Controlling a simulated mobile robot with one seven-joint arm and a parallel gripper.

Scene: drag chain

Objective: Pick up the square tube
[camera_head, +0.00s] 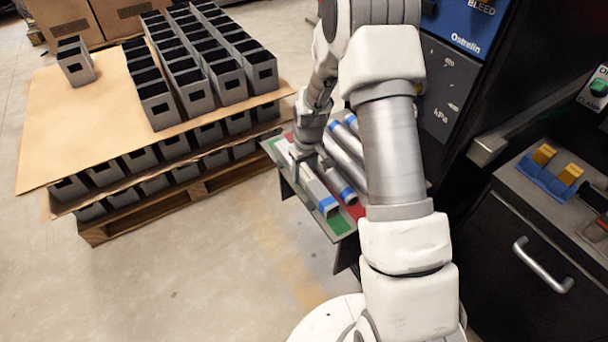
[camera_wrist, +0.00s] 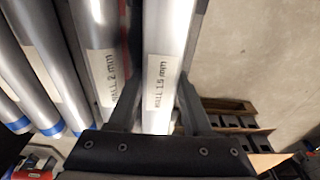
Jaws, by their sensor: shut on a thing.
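The square tube (camera_head: 318,192) is a long, grey, flat-sided bar with a blue band near its front end, at the left side of the rack in the head view. My gripper (camera_head: 308,158) is over its rear part, pointing down. In the wrist view the tube (camera_wrist: 168,40) runs between the two fingers of my gripper (camera_wrist: 158,100) and bears a label ending in "1.5 mm". The fingers are shut on its sides. I cannot tell whether the tube still touches the rack. My arm hides part of the rack.
The rack (camera_head: 341,224) has red and green patches and holds other tubes (camera_head: 345,150) close to the right of the held one. A pallet (camera_head: 110,228) with stacked grey square pieces stands left. A dark cabinet (camera_head: 540,285) stands right. Floor is clear in front.

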